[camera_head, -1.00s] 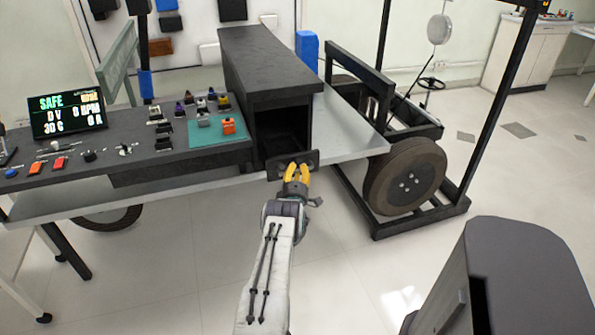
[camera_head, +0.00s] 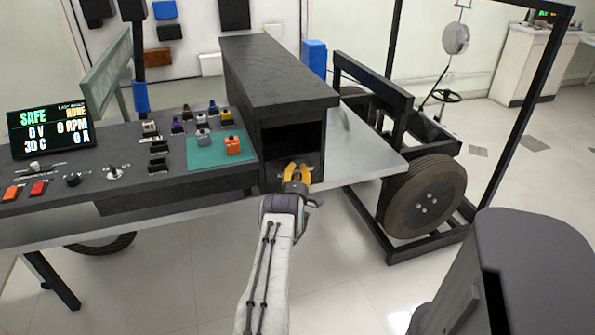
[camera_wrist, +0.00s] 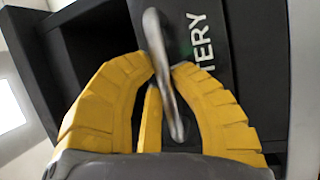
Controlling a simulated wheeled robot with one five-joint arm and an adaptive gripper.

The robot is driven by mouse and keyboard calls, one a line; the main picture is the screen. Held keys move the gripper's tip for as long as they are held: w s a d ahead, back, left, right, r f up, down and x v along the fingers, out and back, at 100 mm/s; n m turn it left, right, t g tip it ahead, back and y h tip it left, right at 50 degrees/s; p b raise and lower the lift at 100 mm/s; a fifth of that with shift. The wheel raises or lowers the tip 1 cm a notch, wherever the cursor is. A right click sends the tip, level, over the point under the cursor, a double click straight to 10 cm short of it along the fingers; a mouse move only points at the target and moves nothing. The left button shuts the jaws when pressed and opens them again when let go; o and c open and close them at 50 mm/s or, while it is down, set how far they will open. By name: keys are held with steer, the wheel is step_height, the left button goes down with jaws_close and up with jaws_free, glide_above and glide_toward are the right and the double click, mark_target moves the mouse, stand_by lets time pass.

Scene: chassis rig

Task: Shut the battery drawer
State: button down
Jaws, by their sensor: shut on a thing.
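The battery drawer's dark front (camera_wrist: 215,85), with the letters "TERY" showing, fills the middle of the wrist view. Its silver bar handle (camera_wrist: 157,45) runs between my yellow fingers. My gripper (camera_wrist: 163,75) is shut on this handle. In the head view my gripper (camera_head: 297,170) is low at the mouth of the black housing (camera_head: 275,75). A dark opening (camera_head: 293,138) shows above the drawer front. My fingers hide much of the front there, and I cannot tell exactly how far out it stands.
A control panel with a lit screen (camera_head: 48,128), switches and a teal mat (camera_head: 205,152) lies left of the housing. A grey bench top (camera_head: 365,150) extends right. A black frame with a wheel (camera_head: 425,195) stands right. Open floor lies in front.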

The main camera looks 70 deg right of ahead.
steer(key=shift+w, duration=0.3)
steer(key=c, duration=1.4)
jaws_free()
steer(key=shift+w, duration=0.1)
steer(key=o, duration=0.3)
steer(key=shift+s, duration=0.2)
steer(key=shift+a, duration=0.1)
steer(key=shift+v, duration=5.9)
steer(key=shift+f, duration=0.1)
